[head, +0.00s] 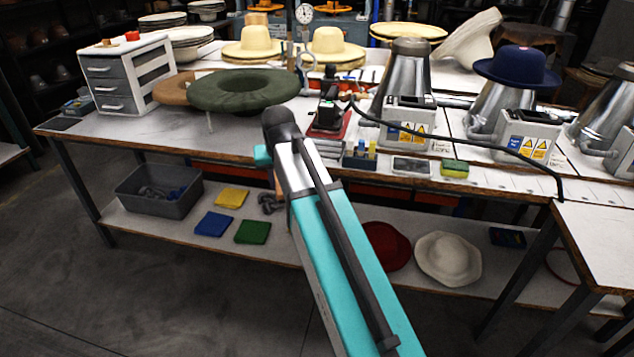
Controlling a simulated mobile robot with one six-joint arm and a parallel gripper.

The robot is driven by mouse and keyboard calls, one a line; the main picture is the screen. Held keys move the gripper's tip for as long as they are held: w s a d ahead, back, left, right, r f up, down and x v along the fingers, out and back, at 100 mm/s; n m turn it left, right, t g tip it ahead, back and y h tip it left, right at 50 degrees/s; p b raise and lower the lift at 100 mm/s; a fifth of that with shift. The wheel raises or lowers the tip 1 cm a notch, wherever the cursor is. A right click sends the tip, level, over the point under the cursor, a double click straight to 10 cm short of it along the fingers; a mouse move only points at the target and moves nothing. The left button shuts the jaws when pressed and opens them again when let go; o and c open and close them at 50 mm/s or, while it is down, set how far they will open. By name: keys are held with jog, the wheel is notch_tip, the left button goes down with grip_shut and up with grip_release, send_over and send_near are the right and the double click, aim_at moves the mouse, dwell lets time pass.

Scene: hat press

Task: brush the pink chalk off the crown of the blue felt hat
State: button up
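The blue felt hat (517,67) sits on top of a metal cone (497,105) at the right of the bench. Its brim is level and its crown faces up. My turquoise arm rises through the middle of the view, well left of the hat. My gripper does not show; its end of the arm is hidden behind the link. I cannot make out a brush for certain.
Another metal cone (405,75) stands left of the hat, with a black cable crossing in front. A green felt hat (243,89) and a drawer unit (120,75) are at the left. A yellow-green sponge (455,168) lies near the bench's front edge. The floor at lower left is clear.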

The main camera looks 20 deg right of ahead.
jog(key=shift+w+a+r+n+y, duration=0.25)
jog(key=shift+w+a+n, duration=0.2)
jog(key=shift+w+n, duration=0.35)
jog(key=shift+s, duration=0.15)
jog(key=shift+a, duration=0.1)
